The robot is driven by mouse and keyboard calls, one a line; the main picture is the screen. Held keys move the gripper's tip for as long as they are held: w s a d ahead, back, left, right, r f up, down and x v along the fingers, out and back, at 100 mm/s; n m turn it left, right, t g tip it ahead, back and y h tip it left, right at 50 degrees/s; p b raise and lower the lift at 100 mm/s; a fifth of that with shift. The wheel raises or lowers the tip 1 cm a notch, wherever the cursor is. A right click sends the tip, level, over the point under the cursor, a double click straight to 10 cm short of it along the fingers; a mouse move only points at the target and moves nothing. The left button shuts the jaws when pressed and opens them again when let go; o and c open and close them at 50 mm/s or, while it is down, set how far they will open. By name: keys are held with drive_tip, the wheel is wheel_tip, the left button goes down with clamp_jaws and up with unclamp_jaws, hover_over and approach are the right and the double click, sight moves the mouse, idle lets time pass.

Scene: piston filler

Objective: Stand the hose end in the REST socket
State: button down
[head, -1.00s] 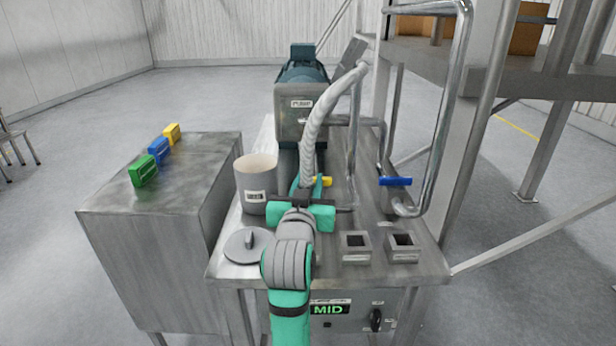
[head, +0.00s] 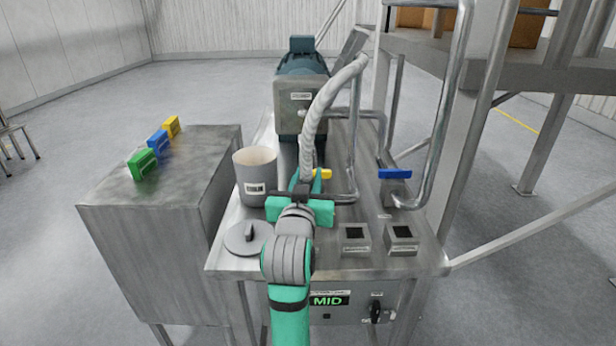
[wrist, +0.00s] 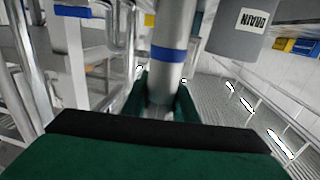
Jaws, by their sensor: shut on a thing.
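The grey ribbed hose (head: 316,115) arches from the top of a bent steel pipe down to my gripper (head: 307,182). My gripper is shut on the hose end. In the wrist view the hose end (wrist: 172,35) is a grey tube with a blue band, held between the green fingers (wrist: 160,98). The hose end looks roughly upright in the head view, and its tip is hidden. Two square open sockets, a left one (head: 355,247) and a right one (head: 401,246), stand on the front right of the table, apart from my gripper. Their labels are too small to read.
A blue-handled valve (head: 394,174) and steel pipe (head: 440,140) stand at right. The pump (head: 302,90) is behind. The table around the sockets is clear.

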drive_tip(key=shift+f, duration=0.1)
drive_tip(key=shift+f, duration=1.5)
drive_tip(key=shift+f, duration=1.05)
drive_tip(key=c, duration=1.3)
unclamp_jaws()
drive_tip(key=shift+c, duration=0.2)
